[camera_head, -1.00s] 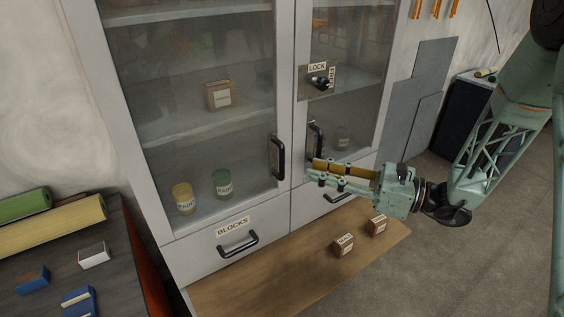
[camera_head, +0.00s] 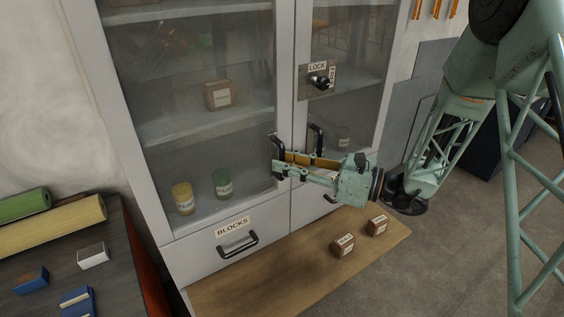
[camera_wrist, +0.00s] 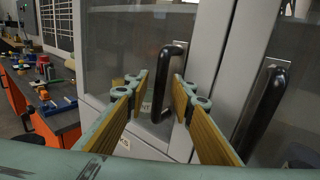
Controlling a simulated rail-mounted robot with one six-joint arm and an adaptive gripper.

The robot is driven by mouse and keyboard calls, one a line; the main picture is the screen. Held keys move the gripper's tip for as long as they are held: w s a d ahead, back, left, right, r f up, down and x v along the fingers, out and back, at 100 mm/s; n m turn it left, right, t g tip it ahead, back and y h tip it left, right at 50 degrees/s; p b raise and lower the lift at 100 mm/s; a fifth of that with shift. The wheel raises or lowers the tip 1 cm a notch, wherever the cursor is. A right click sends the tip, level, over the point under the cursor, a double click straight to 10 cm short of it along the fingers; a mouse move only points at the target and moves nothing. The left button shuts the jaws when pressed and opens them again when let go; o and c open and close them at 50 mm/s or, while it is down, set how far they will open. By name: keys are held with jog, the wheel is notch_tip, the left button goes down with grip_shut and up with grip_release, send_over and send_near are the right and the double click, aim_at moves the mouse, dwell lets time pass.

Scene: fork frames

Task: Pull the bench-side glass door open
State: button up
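The bench-side glass door (camera_head: 180,115) is the left cabinet door, and it looks closed. Its black upright handle (camera_head: 277,147) is partly hidden behind my gripper (camera_head: 280,163) in the head view. In the wrist view the same handle (camera_wrist: 166,85) stands between the two fingertips of my gripper (camera_wrist: 160,90), with a gap showing on each side. My gripper is open and points at the door. Whether either finger touches the handle is not clear.
The right glass door (camera_head: 345,55) carries a lock knob (camera_head: 319,82) and its own handle (camera_head: 316,137), close beside my gripper. Below are the blocks drawer (camera_head: 225,250) and a wooden board (camera_head: 270,285) bearing two small boxes. The dark bench (camera_head: 110,275) stands left.

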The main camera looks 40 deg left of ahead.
jog(key=shift+s+a, duration=0.1)
jog(key=shift+a, duration=0.5)
grip_shut()
